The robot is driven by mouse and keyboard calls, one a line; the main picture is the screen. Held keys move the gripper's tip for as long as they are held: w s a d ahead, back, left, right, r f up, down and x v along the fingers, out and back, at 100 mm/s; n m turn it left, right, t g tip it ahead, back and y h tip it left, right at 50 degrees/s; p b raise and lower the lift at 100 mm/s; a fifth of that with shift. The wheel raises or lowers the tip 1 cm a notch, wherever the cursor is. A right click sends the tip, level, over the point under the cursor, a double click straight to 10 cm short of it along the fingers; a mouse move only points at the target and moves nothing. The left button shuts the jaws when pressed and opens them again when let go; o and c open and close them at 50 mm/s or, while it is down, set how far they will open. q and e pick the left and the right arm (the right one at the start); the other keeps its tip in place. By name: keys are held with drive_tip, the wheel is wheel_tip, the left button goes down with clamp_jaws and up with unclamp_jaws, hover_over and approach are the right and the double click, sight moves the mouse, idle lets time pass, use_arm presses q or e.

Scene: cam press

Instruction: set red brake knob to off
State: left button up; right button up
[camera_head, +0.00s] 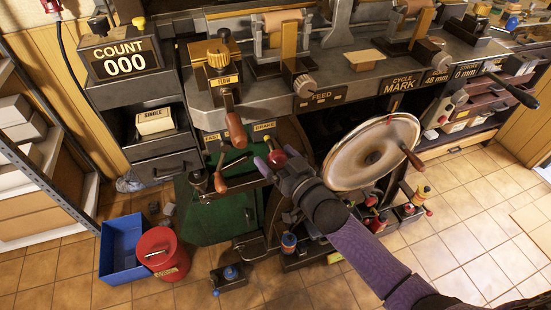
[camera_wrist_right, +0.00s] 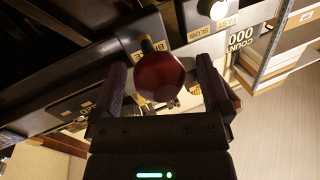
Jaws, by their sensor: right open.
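The round red brake knob (camera_head: 277,159) sits below the BRAKE label (camera_head: 264,126) on the machine front. My right gripper (camera_head: 273,163) is at the knob, with its arm coming in from the lower right. In the right wrist view the dark red knob (camera_wrist_right: 158,78) lies between the two open fingers of the right gripper (camera_wrist_right: 160,72), with a gap visible on each side. A yellow-green tip shows at the top of the knob. The knob's setting cannot be read from these views. My left gripper is not in view.
A wooden-handled lever (camera_head: 235,130) hangs just left of the knob, and another wooden handle (camera_head: 220,182) is lower left. A large handwheel (camera_head: 372,152) stands close on the right. A blue bin (camera_head: 122,250) and red canister (camera_head: 161,253) stand on the floor.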

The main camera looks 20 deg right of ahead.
drive_tip(key=shift+w+a, duration=0.1)
drive_tip(key=shift+w, duration=0.1)
clamp_jaws()
idle(0.3)
